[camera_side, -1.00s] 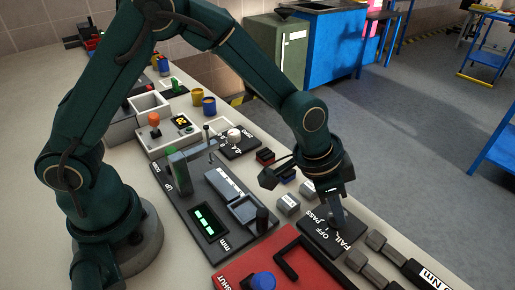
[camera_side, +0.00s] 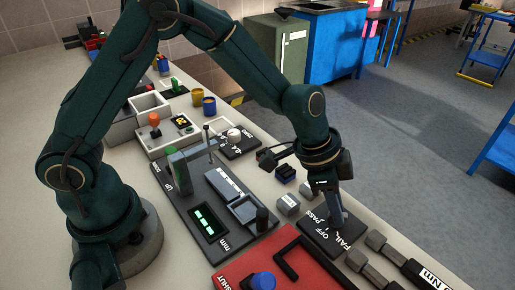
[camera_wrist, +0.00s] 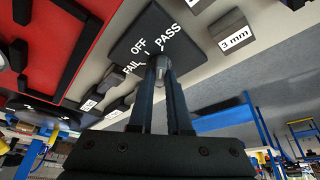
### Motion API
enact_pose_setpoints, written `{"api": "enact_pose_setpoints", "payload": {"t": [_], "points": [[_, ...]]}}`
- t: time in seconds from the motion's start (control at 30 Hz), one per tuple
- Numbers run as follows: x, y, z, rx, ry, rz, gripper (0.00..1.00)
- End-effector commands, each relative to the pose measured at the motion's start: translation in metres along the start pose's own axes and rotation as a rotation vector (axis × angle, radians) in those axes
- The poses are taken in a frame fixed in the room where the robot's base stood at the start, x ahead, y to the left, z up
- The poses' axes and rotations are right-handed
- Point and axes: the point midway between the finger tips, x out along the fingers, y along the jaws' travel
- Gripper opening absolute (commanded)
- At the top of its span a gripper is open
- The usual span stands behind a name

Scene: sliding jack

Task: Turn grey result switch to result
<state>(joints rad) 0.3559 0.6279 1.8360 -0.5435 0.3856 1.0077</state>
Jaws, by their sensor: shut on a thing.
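The result switch is a dark square plate (camera_side: 322,249) marked OFF, PASS and FAIL, near the front edge of the bench. In the wrist view the plate (camera_wrist: 190,22) fills the top middle, with its grey knob (camera_wrist: 160,62) between my fingertips. My gripper (camera_side: 337,220) points down onto the plate and is shut on the knob. In the wrist view my gripper (camera_wrist: 161,78) has a finger on each side of the knob. The knob sits near the FAIL and PASS lettering; its pointing direction is hard to tell.
A red panel (camera_side: 232,274) with a black handle and blue knob lies left of the switch. Grey blocks (camera_side: 288,204) stand behind it, and dark tools (camera_side: 377,242) lie to its right. A black gauge fixture (camera_side: 180,200) takes up the middle of the bench.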

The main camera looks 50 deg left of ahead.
Motion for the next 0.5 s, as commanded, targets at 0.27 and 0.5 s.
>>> {"api": "enact_pose_setpoints", "payload": {"t": [0.27,0.5], "points": [[-0.0002,0.0001,0.0009,0.002,-0.002,0.001,0.46],[-0.0004,0.0,0.0004,0.001,-0.001,0.0,0.46]]}}
